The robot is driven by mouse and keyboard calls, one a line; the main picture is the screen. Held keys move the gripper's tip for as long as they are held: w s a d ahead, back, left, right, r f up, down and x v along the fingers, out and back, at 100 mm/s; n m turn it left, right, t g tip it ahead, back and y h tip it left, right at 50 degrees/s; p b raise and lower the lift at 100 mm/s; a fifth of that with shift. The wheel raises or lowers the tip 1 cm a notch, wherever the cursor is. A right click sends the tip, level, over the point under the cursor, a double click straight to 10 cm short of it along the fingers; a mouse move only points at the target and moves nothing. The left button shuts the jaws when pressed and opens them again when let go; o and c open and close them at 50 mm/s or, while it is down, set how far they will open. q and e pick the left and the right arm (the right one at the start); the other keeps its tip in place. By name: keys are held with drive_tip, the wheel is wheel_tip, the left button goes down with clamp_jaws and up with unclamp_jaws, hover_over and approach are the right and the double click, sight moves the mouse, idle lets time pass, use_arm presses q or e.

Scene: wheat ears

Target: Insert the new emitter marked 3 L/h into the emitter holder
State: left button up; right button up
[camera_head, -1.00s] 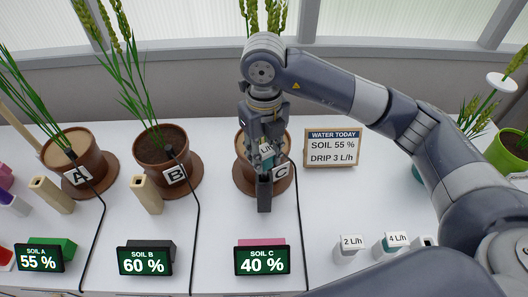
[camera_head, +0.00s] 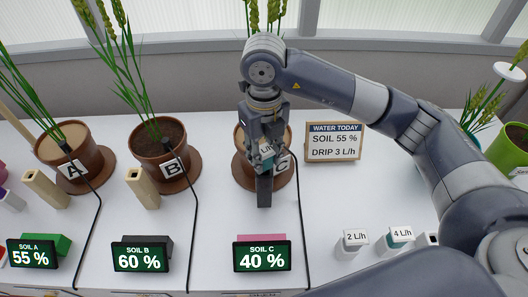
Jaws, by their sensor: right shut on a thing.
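My right gripper (camera_head: 264,140) points down in front of pot C (camera_head: 241,175), shut on a small emitter (camera_head: 266,149) with a teal part. Its label shows "L/h"; the number is hidden by the gripper. A dark upright post, which looks like the emitter holder (camera_head: 264,191), stands directly below the gripper. The emitter's lower end is at or just above the post's top; I cannot tell whether it is inside. My left gripper is not in view.
Emitters marked 2 L/h (camera_head: 352,243) and 4 L/h (camera_head: 396,239) stand at the front right. Tan posts (camera_head: 143,188) stand by pots A and B. The SOIL C display (camera_head: 262,257) is in front. A sign (camera_head: 333,142) reads DRIP 3 L/h.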

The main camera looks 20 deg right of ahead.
drive_tip(key=shift+f+b, duration=1.05)
drive_tip(key=shift+f, duration=0.15)
drive_tip(key=o, duration=1.2)
drive_tip(key=shift+r, duration=0.15)
wheel_tip(320, 180, up, 12)
drive_tip(key=shift+f, duration=0.1)
